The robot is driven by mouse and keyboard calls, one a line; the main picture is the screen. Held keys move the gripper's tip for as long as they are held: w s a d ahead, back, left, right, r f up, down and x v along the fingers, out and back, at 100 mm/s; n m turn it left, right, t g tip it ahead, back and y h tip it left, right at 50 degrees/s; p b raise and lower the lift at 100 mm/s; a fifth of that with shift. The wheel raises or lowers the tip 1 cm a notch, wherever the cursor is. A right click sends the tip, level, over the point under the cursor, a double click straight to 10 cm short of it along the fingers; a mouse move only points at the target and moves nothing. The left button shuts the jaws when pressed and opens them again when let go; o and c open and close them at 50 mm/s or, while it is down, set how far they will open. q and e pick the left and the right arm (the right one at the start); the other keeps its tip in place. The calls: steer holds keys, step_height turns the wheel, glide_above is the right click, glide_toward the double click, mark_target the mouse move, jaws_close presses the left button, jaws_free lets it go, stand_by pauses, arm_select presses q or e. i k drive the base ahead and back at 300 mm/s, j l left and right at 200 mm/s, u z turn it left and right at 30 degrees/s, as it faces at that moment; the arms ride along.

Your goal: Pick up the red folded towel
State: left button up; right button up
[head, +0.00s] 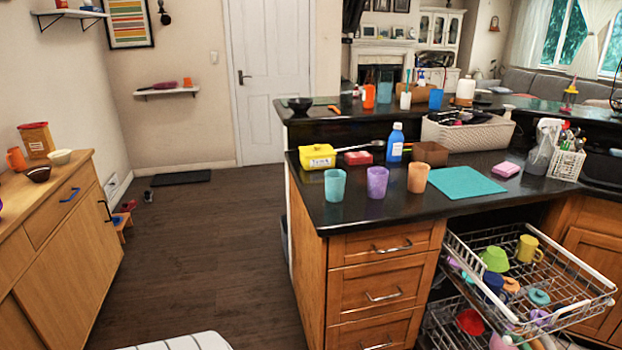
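A small flat red item (358,158), which looks like the red folded towel, lies on the black countertop (300,206). It is behind the cups, between the yellow box (317,157) and the blue bottle (395,142). It is too small in view to make out its folds. A flat pink item (506,169) lies farther right on the same counter. Neither of my grippers is in view.
Teal (335,186), purple (377,182) and orange (417,177) cups stand in front of the red item. A brown box (430,153) and a teal mat (467,182) are to its right. A pulled-out dish rack (560,320) juts out below the counter. The floor at left is mostly clear.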

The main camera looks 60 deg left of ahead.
mark_target(363, 157)
steer(key=u, duration=1.45)
